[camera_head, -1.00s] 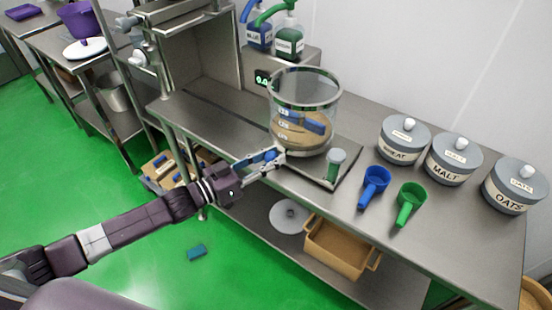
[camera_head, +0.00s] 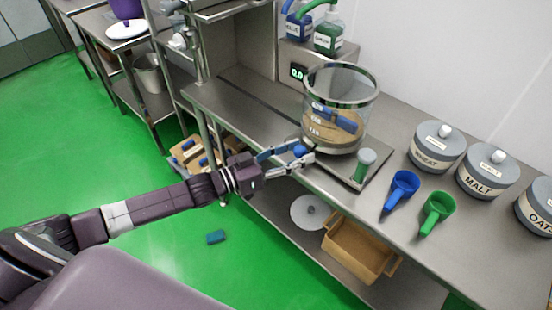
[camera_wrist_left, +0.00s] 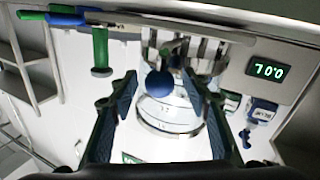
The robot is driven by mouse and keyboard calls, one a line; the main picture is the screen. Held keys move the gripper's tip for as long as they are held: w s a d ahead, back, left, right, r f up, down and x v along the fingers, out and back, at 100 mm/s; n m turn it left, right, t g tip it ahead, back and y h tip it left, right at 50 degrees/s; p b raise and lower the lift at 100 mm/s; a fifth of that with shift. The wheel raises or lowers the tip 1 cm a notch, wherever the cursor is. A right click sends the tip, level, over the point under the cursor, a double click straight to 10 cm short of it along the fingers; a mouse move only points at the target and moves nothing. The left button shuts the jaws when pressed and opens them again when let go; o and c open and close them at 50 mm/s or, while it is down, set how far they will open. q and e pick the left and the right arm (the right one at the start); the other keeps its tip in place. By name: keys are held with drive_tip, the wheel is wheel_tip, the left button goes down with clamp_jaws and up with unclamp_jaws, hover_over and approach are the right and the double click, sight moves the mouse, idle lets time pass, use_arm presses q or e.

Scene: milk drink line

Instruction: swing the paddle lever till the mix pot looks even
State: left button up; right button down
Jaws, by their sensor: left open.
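The mix pot (camera_head: 341,92) is a clear cylinder with a metal rim on the steel bench. It holds a tan mix, and a blue paddle (camera_head: 345,121) shows inside it. The lever's round blue knob (camera_head: 299,150) is beside the pot's lower left side. My left gripper (camera_head: 303,154) is open at the knob. In the left wrist view the knob (camera_wrist_left: 159,84) shows between the open fingers (camera_wrist_left: 166,98), apart from both, with the pot (camera_wrist_left: 170,112) behind it. The lever's arm is mostly hidden. My right gripper is in neither view.
Lidded tubs, including malt (camera_head: 486,176), stand further right. Pump bottles (camera_head: 328,38) stand behind. A tan crate (camera_head: 356,252) sits on the lower shelf.

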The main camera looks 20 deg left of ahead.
use_arm(q)
drive_tip(key=v, duration=1.1)
drive_tip(key=shift+a, duration=0.1)
drive_tip(key=a+f+n+y, duration=0.1)
drive_tip(key=a+f+y, duration=0.35)
drive_tip(key=f, duration=0.55)
drive_tip(key=a+f+n+y, duration=0.25)
drive_tip(key=a+f, duration=0.25)
drive_tip(key=f, duration=0.4)
drive_tip(key=s+a+f+g+y, duration=0.2)
drive_tip(key=s+f, duration=0.2)
drive_tip(key=f, duration=0.5)
drive_tip(key=s+a+f+g+y, duration=0.15)
drive_tip(key=s+f, duration=0.25)
drive_tip(key=f, duration=0.4)
drive_tip(key=s+d+f+g+y, duration=0.1)
drive_tip(key=s+d+f+g, duration=0.3)
drive_tip(key=s+f, duration=0.95)
drive_tip(key=s+d+f+g, duration=0.2)
drive_tip(key=s+d+f, duration=0.1)
drive_tip(key=s, duration=0.6)
drive_tip(key=s+d+f+g, duration=0.3)
drive_tip(key=s+d, duration=0.3)
drive_tip(key=s, duration=0.4)
drive_tip(key=shift+d+f, duration=0.2)
drive_tip(key=shift+f, duration=0.2)
